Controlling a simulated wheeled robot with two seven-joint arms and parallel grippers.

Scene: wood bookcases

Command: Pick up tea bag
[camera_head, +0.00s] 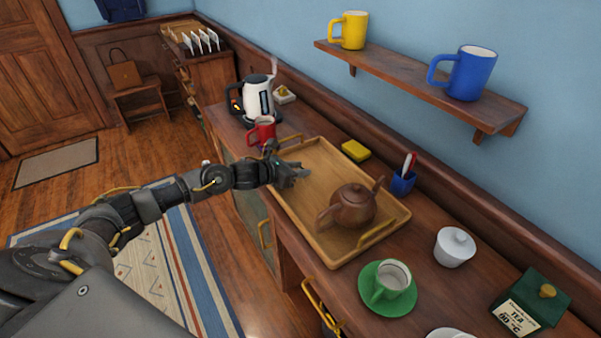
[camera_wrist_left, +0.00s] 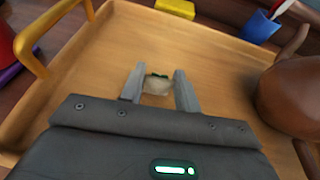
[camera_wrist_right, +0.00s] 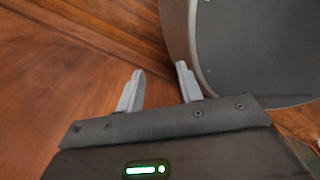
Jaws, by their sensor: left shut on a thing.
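The tea bag (camera_wrist_left: 158,86) is a small pale pouch with a dark green edge. In the left wrist view it sits between the fingertips of my left gripper (camera_wrist_left: 157,88), which is shut on it. In the head view my left gripper (camera_head: 298,172) is over the left part of the wooden tray (camera_head: 330,160), and the tea bag cannot be made out there. My right gripper (camera_wrist_right: 158,88) shows only in its own wrist view. Its fingers are apart with nothing between them, above brown wood beside a grey curved surface.
A brown teapot (camera_head: 352,205) stands on the tray, right of my left gripper. A red mug (camera_head: 262,131) and white kettle (camera_head: 257,97) stand behind.

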